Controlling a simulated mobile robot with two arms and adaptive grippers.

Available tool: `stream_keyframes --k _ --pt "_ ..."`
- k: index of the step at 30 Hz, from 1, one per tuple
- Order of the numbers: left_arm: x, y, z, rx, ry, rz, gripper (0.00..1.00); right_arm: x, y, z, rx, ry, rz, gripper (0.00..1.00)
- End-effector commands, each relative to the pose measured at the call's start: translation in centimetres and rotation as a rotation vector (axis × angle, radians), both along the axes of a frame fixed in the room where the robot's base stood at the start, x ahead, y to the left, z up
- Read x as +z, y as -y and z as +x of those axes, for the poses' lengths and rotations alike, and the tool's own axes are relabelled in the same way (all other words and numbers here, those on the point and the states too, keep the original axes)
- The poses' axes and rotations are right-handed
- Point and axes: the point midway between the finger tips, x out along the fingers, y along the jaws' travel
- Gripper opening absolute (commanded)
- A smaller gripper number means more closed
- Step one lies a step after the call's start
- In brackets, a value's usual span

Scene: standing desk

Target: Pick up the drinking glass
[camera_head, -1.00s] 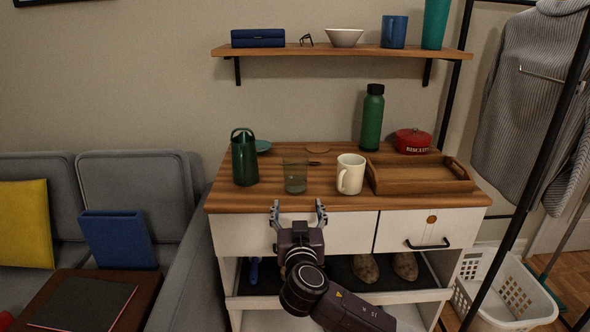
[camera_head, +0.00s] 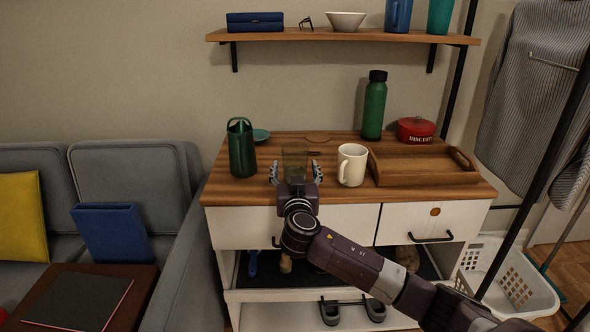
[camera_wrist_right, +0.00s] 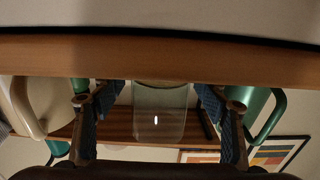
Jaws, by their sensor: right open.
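The drinking glass (camera_head: 295,162) is clear and stands upright near the front edge of the wooden desk top. My right gripper (camera_head: 295,172) is open at the front of the glass, with its fingers pointing toward it and spread to either side. Its body hides the lower part of the glass in the head view. In the right wrist view the glass (camera_wrist_right: 160,112) shows between the two open fingers (camera_wrist_right: 160,105), with a gap on each side. My left gripper is not in view.
A white mug (camera_head: 352,166) stands close to the right of the glass, and a green watering can (camera_head: 242,150) to the left. A wooden tray (camera_head: 415,168), green bottle (camera_head: 374,108) and red pot (camera_head: 416,130) stand farther right. A shelf (camera_head: 340,36) hangs above.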

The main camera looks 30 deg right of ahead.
Motion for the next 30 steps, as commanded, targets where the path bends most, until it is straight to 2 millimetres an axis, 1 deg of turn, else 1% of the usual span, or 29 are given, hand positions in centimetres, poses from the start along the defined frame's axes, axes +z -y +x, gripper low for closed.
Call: stream_keyframes --k 6,7,21,30 --pt "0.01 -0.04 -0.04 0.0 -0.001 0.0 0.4 -0.04 0.04 0.09 0.0 -0.001 0.001 0.67" --pt "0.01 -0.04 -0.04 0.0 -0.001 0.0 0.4 -0.04 0.04 0.08 0.0 -0.001 0.001 0.65" --pt "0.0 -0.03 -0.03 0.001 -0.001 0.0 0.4 -0.05 0.01 0.07 0.001 -0.001 0.001 0.13" --pt "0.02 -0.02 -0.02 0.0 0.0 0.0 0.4 0.15 0.01 0.08 0.001 0.002 0.0 0.12"
